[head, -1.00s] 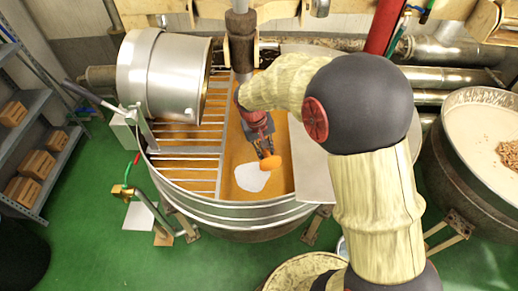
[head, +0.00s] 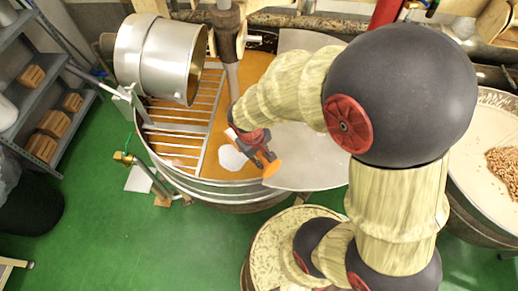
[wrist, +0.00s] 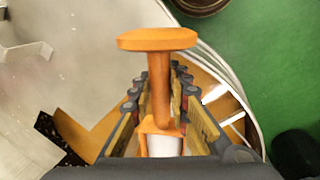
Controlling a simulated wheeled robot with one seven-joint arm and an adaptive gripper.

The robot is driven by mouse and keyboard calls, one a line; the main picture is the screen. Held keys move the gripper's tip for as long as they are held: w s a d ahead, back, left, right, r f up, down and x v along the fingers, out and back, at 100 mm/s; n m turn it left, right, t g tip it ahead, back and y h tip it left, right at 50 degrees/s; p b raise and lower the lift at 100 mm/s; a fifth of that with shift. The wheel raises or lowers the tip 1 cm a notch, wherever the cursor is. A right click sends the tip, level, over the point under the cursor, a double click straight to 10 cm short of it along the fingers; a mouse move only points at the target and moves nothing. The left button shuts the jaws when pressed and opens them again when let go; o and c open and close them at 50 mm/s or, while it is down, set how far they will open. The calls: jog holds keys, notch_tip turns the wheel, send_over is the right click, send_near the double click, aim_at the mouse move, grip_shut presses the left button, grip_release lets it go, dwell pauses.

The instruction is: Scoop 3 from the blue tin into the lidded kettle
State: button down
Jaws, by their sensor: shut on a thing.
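The kettle (head: 165,172) is a wide round metal vessel of orange-brown mass. A bar grille covers its left part and a flat grey lid plate (head: 310,160) its right part. My gripper (head: 268,160) is over the kettle, by the lid plate's left edge. It is shut on an orange scoop, whose disc-ended handle (head: 271,169) shows between the jaws; it also shows in the wrist view (wrist: 158,85). I cannot see a blue tin.
A metal drum (head: 160,55) overhangs the kettle's left back. A pan of nuts (head: 505,170) stands at the right. A shelf (head: 50,110) with wooden crates is at the left. Green floor (head: 120,240) is free at the front left.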

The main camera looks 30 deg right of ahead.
jog(key=shift+w+a+f, duration=0.1)
jog(key=shift+f, duration=0.15)
jog(key=shift+f+g, duration=0.65)
jog(key=shift+g, duration=0.05)
jog(key=shift+w+r+g+p, duration=0.3)
jog(key=shift+r+p, duration=0.2)
jog(key=shift+p, duration=0.3)
jog(key=shift+w+r+g+h+p, duration=0.35)
jog(key=shift+r+g+p, duration=0.35)
jog(key=shift+p, duration=0.5)
jog(key=w+p, duration=0.1)
jog(key=w+r+g+p, duration=0.2)
jog(key=shift+a, duration=0.25)
jog(key=shift+w+a+r+n+g+h+p, duration=0.2)
jog(key=shift+w+r+g+h+p, duration=0.1)
jog(key=shift+w+r+g+p, duration=0.65)
jog(key=shift+w+a+r+n+g+h+p, duration=0.25)
jog(key=shift+w+r+g+p, duration=0.45)
jog(key=shift+w+g, duration=0.35)
jog(key=shift+w+a+r+n+g+h, duration=0.15)
jog(key=shift+w+a+r+g+h, duration=0.1)
jog(key=shift+w+r+g, duration=0.75)
jog(key=shift+w+a+r+n+g+h, duration=0.1)
jog(key=shift+w+r+g+h, duration=0.15)
jog(key=shift+w+r+g, duration=0.75)
jog(key=shift+w+f+t, duration=0.2)
jog(key=shift+w+t, duration=0.05)
jog(key=shift+t, duration=0.15)
